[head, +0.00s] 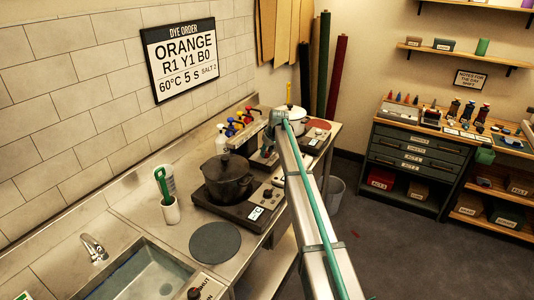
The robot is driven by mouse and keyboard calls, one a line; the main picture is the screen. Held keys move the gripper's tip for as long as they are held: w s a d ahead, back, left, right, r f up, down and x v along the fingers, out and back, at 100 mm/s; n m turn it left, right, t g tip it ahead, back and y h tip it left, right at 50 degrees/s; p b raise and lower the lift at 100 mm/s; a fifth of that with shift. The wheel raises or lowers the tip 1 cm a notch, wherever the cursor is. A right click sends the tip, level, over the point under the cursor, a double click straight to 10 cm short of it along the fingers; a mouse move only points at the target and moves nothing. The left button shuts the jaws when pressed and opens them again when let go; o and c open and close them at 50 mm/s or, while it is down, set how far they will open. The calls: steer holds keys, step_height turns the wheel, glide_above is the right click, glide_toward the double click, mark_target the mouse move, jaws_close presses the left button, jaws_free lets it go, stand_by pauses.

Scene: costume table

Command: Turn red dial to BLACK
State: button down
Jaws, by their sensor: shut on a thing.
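My arm reaches away across the front of the counter to the coloured dispenser (243,136) at its far part. My gripper (268,141) shows only as a small dark shape below the arm's far end, close to the dispenser's front. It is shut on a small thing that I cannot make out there. The dispenser has a row of yellow, blue, red and black tops. No red dial can be told apart at this size, and no BLACK mark can be read. The arm hides part of that area.
A white pot (291,113) stands beyond. A sink (150,272) is nearest.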

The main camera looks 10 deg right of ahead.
steer(key=m+b, duration=0.1)
steer(key=m+h+b, duration=0.1)
steer(key=m, duration=0.1)
steer(key=shift+a+f+m+t, duration=0.1)
steer(key=shift+a+m+t, duration=0.1)
steer(key=shift+m+t, duration=0.1)
steer(key=m+h+b, duration=0.2)
steer(key=m, duration=0.2)
steer(key=shift+a, duration=0.15)
steer(key=shift+m, duration=0.3)
steer(key=c, duration=0.8)
jaws_free()
steer(key=shift+r, duration=0.2)
steer(key=v, duration=1.2)
steer(key=shift+w, duration=0.1)
steer(key=shift+f, duration=0.1)
